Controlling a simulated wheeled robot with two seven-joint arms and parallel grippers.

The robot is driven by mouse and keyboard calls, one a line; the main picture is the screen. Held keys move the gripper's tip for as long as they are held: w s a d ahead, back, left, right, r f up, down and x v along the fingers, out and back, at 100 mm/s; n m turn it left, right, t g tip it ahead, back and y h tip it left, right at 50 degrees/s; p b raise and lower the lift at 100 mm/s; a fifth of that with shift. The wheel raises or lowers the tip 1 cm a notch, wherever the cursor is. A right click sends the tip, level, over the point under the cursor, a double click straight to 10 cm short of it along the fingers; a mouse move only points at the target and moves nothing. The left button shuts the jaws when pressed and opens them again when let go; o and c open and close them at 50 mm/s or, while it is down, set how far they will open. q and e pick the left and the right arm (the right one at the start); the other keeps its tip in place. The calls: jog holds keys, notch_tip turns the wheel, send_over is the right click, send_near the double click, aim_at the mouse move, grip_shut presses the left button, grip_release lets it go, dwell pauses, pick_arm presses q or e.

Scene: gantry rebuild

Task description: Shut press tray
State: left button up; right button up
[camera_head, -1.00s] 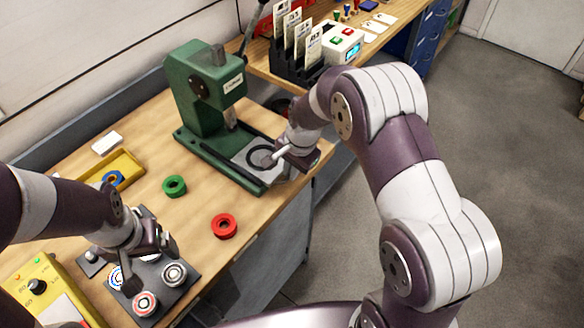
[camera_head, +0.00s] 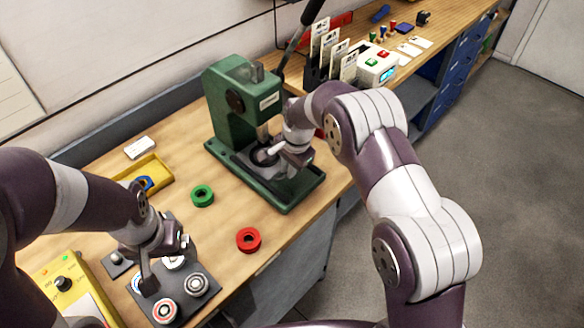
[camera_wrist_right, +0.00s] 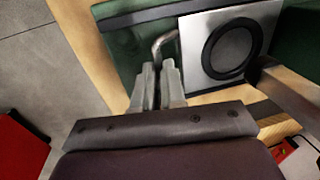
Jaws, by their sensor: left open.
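The green press (camera_head: 232,105) stands on the wooden bench. Its pale metal tray (camera_wrist_right: 193,70) carries a black ring (camera_wrist_right: 211,72) and sits far back on the base, close under the ram (camera_head: 263,132). In the head view my right gripper (camera_head: 276,152) is at the tray and partly covers it. In the right wrist view its two fingers (camera_wrist_right: 158,80) are close together on the bent metal tray handle (camera_wrist_right: 161,41). My left gripper (camera_head: 167,258) is open above the dark block with round pieces (camera_head: 207,296), at the front left.
A green ring (camera_head: 203,195) and a red ring (camera_head: 248,239) lie on the bench left of the press. A yellow bin (camera_head: 157,172) and a yellow control box (camera_head: 60,275) are further left. A card rack (camera_head: 318,75) stands behind my right arm.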

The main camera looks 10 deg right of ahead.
jog(key=o, duration=0.4)
jog(key=shift+w+a+r, duration=0.15)
jog(key=shift+w+r, duration=0.05)
jog(key=shift+r, duration=0.1)
jog(key=shift+f, duration=0.15)
jog(key=r, duration=0.4)
jog(key=s+d+r+b, duration=0.1)
jog(key=r, duration=0.3)
jog(key=s+r, duration=0.1)
jog(key=r, duration=0.3)
jog(key=shift+d+r+b, duration=0.2)
jog(key=shift+r+b, duration=0.05)
jog(key=shift+b, duration=0.1)
jog(key=s+d+f+n, duration=0.2)
jog(key=s+d+n, duration=0.1)
jog(key=s, duration=0.4)
jog(key=s+d+f+n, duration=0.2)
jog(key=s+n, duration=0.2)
jog(key=s, duration=0.4)
jog(key=s+d+f+n+h, duration=0.1)
jog(key=s+d+n, duration=0.2)
jog(key=s, duration=0.5)
jog(key=shift+s+d+f+n, duration=0.15)
jog(key=shift+d+f+n, duration=0.15)
jog(key=shift+d+f, duration=0.1)
